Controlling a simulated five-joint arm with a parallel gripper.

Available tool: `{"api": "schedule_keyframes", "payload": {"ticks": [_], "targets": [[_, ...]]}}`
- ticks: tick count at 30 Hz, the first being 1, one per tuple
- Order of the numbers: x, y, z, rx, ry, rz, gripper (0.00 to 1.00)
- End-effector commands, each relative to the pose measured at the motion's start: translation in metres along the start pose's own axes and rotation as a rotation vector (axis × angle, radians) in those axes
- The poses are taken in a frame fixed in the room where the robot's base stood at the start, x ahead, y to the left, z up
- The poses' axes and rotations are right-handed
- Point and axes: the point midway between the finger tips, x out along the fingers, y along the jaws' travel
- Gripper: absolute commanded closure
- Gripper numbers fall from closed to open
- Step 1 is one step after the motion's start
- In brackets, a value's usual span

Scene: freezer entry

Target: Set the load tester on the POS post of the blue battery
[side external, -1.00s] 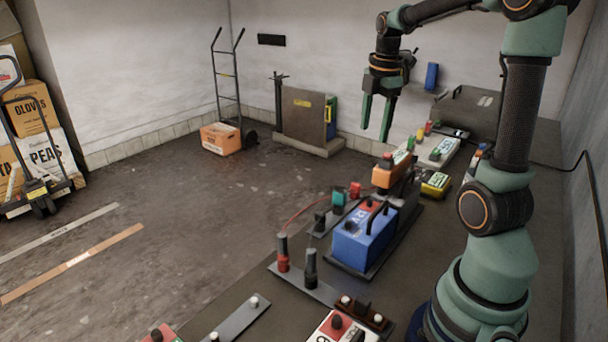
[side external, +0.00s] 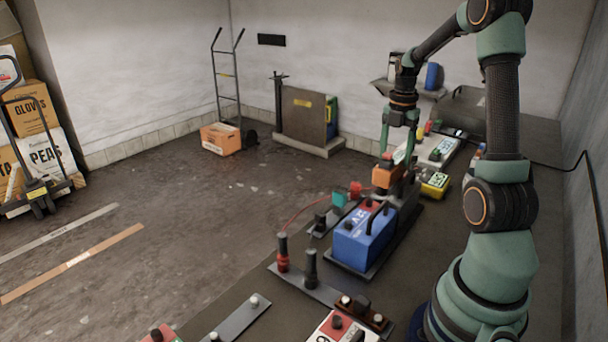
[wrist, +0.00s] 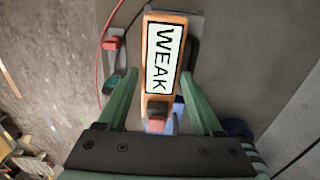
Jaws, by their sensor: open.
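The blue battery (side external: 362,240) stands on the bench, with a red patch (side external: 369,205) and a dark handle on top. An orange block (side external: 386,178), which looks like the load tester, is just behind it with a red knob on top. In the wrist view the orange block (wrist: 147,80) carries a white WEAK label. My gripper (side external: 397,150) is open and pointing down over the block; in the wrist view its fingers (wrist: 160,85) lie on either side of it with gaps. What supports the block and the POS marking are hidden.
A yellow-green box (side external: 435,185) stands to the right of the block. Red and black posts (side external: 283,252) rise from a strip in front of the battery, with a red cable. More small devices (side external: 437,150) lie behind.

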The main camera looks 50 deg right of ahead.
Motion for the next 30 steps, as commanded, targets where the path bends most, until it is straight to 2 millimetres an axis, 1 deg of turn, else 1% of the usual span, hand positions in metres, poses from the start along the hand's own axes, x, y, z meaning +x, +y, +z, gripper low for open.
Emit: {"api": "schedule_keyframes", "payload": {"ticks": [2, 9, 12, 15, 20, 21, 23, 24, 26, 30], "targets": [[0.007, 0.0, -0.001, 0.0, 0.002, -0.002, 0.32], [0.041, -0.001, -0.004, 0.0, 0.003, -0.003, 0.32], [0.049, -0.001, -0.004, 0.0, 0.002, -0.001, 0.32], [0.052, -0.001, -0.004, 0.001, 0.001, -0.001, 0.32], [0.052, -0.001, -0.004, 0.001, 0.0, 0.0, 0.32], [0.052, -0.001, -0.004, 0.001, 0.0, 0.0, 0.4], [0.052, -0.001, -0.004, 0.001, 0.0, 0.0, 0.63], [0.052, -0.001, -0.004, 0.001, 0.0, 0.0, 0.78], [0.052, -0.001, -0.004, 0.001, 0.0, 0.0, 1.0], [0.051, 0.0, -0.003, 0.001, -0.002, 0.002, 1.0]]}}
